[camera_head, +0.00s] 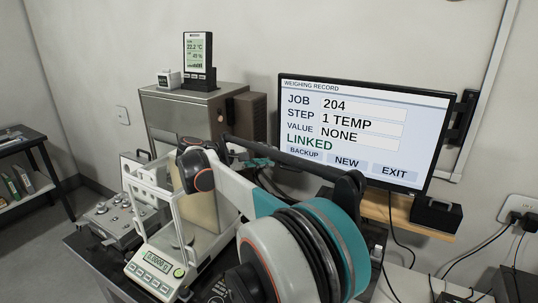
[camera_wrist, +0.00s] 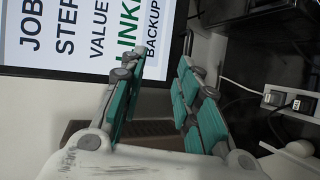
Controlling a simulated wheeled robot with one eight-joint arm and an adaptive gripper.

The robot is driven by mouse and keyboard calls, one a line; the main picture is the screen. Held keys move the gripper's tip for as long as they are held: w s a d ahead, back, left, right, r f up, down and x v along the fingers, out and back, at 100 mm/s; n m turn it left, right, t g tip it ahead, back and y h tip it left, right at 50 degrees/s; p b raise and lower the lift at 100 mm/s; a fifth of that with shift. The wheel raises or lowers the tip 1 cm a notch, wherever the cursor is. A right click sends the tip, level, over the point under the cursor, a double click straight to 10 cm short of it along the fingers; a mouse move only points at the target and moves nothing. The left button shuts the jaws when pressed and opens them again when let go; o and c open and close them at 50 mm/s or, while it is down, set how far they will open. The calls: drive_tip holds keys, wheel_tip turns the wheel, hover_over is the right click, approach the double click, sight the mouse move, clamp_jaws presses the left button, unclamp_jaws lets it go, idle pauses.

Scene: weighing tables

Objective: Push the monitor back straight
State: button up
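The monitor (camera_head: 365,130) hangs by the back wall on a black wall mount (camera_head: 464,115). Its screen reads "WEIGHING RECORD", job 204, step "1 TEMP", value "NONE". Its right side sits lower in the head view, with the mount showing past the right edge. My gripper (camera_head: 258,163) is left of the monitor's lower left corner, partly hidden by my arm. In the wrist view my gripper (camera_wrist: 158,68) is open and empty, its teal-padded fingers apart. The monitor (camera_wrist: 90,70) fills the upper left there, its black edge near the left fingertip. I cannot tell whether they touch.
A balance (camera_head: 155,262) with a glass shield stands on the dark table at lower left. A steel box (camera_head: 180,110) stands behind, carrying a temperature display (camera_head: 199,55). A wooden shelf (camera_head: 400,208) with a black box (camera_head: 437,215) lies below the monitor. Cables hang at right.

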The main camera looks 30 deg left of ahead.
drive_tip(key=v, duration=0.3)
drive_tip(key=shift+s+f, duration=0.1)
drive_tip(key=shift+s, duration=0.25)
idle(0.7)
